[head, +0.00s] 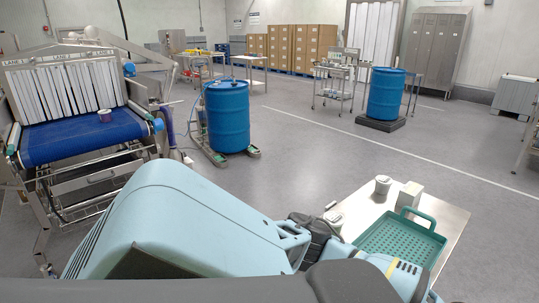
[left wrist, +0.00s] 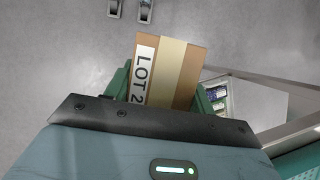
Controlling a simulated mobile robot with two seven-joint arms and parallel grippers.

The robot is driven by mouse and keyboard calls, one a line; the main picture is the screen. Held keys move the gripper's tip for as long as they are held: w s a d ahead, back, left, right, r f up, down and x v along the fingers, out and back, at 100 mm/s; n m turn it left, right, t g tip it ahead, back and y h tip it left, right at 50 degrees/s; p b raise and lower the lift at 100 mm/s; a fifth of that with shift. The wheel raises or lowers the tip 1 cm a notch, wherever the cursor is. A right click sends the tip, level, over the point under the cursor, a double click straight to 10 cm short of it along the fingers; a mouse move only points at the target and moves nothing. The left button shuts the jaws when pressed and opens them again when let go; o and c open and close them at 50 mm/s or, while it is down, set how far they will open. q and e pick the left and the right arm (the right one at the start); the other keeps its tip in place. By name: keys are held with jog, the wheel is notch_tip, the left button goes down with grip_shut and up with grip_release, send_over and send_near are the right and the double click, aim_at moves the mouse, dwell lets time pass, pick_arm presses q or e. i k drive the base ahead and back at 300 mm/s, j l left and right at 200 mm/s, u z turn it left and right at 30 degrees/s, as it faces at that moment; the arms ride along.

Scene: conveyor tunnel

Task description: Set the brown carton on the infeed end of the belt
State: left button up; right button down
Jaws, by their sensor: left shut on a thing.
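The brown carton (left wrist: 181,62) shows in the left wrist view, with a pale tape band and a white label reading "LOT 2". My left gripper (left wrist: 162,92) is shut on it, with green fingers on either side. Grey floor shows around the carton. In the head view the carton and left gripper cannot be made out; a large pale blue arm link of mine fills the lower middle. The blue belt (head: 75,140) is at the left, its near end in front of a white strip curtain (head: 62,88) with lane signs. My right gripper is not seen.
A small dark tub (head: 104,116) sits on the belt. A blue drum (head: 227,118) stands right of the conveyor. A steel table (head: 452,232) at lower right holds a green tray (head: 400,247), a white box (head: 409,195) and small tubs. Open floor lies between.

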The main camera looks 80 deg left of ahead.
aim_at(62, 130)
jog(key=u, duration=4.6)
jog(key=i+l, duration=0.35)
jog(key=l, duration=0.15)
jog(key=i+l, duration=0.4)
jog(key=l, duration=0.15)
jog(key=i+l, duration=0.35)
jog(key=l, duration=0.15)
jog(key=i+l, duration=0.35)
jog(key=l, duration=0.2)
jog(key=i+l, duration=0.35)
jog(key=l, duration=0.15)
